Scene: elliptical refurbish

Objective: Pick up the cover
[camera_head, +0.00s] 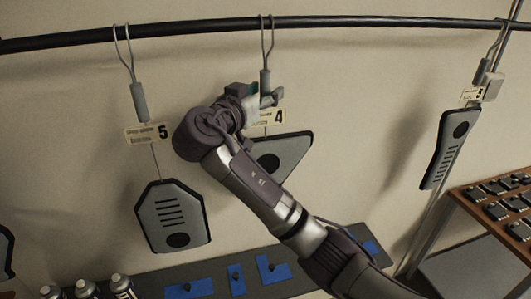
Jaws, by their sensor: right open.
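Grey, dark-edged panels that look like covers hang from a black rail by hooks. The panel under tag 5 (172,190) has slots and a dark round spot. The panel under tag 4 (287,153) is partly hidden behind my right arm. A narrower panel under the tag at right (449,150) hangs at the far right. My right gripper (266,97) is open at the hook and tag 4 (278,117), above that panel. I cannot tell whether it touches the hook. My left gripper is not in view.
The black rail (200,34) runs along the top in front of a beige wall. Below, a dark shelf (150,281) has blue patches (190,289). Several spray cans (119,284) stand at lower left. A wooden rack (486,214) with small dark items is at right.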

